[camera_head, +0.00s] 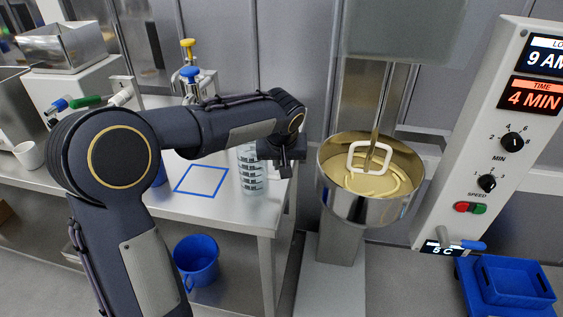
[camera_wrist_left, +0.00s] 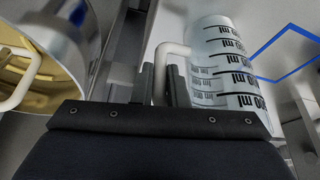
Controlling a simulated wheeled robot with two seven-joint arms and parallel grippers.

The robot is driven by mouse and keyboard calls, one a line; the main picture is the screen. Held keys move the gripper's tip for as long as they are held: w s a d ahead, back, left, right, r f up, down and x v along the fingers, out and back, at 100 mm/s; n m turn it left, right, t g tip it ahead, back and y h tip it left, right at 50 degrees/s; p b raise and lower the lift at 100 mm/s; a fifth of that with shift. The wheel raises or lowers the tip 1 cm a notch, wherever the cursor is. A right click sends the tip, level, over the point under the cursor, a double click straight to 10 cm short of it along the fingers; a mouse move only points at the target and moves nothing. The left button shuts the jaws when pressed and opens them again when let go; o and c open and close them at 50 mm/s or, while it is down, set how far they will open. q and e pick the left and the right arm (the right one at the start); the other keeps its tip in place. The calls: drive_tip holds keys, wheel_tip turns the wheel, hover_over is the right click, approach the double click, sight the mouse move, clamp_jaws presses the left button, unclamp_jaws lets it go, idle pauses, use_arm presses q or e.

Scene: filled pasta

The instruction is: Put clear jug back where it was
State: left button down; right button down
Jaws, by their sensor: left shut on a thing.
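The clear jug (camera_head: 250,172) has black measuring marks and stands upright at the right end of the steel table, or just above it; I cannot tell which. It also shows in the left wrist view (camera_wrist_left: 222,62), with its pale handle (camera_wrist_left: 168,65) between my left fingers. My left gripper (camera_head: 283,160) is shut on that handle, to the right of the jug. In the left wrist view the fingers (camera_wrist_left: 162,85) hold the handle. A blue square outline (camera_head: 201,180) lies on the table just left of the jug, with nothing inside it. My right gripper is not in view.
A mixer bowl (camera_head: 345,205) with yellow dough stands right of the table (camera_head: 225,210). A control panel (camera_head: 480,140) and blue crates (camera_head: 510,282) are farther right. A blue bucket (camera_head: 196,262) is below the table. Taps with coloured handles (camera_head: 188,70) stand behind.

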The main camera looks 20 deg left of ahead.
use_arm(q)
drive_tip(key=c, duration=1.4)
unclamp_jaws()
drive_tip(key=shift+f, duration=0.1)
drive_tip(key=shift+c, duration=0.2)
drive_tip(key=v, duration=1.2)
drive_tip(key=s+d+f+m+h, duration=0.1)
drive_tip(key=s+f, duration=0.3)
drive_tip(key=s, duration=0.4)
drive_tip(key=s+d+f+m+t+h, duration=0.1)
drive_tip(key=s+f+h, duration=0.2)
drive_tip(key=s, duration=0.6)
drive_tip(key=s+d+f+m+h, duration=0.1)
drive_tip(key=s+f, duration=0.4)
drive_tip(key=s, duration=0.3)
drive_tip(key=shift+s+d+f+h+p, duration=0.2)
drive_tip(key=shift+s+f+h+p, duration=0.1)
drive_tip(key=shift+h+p, duration=0.1)
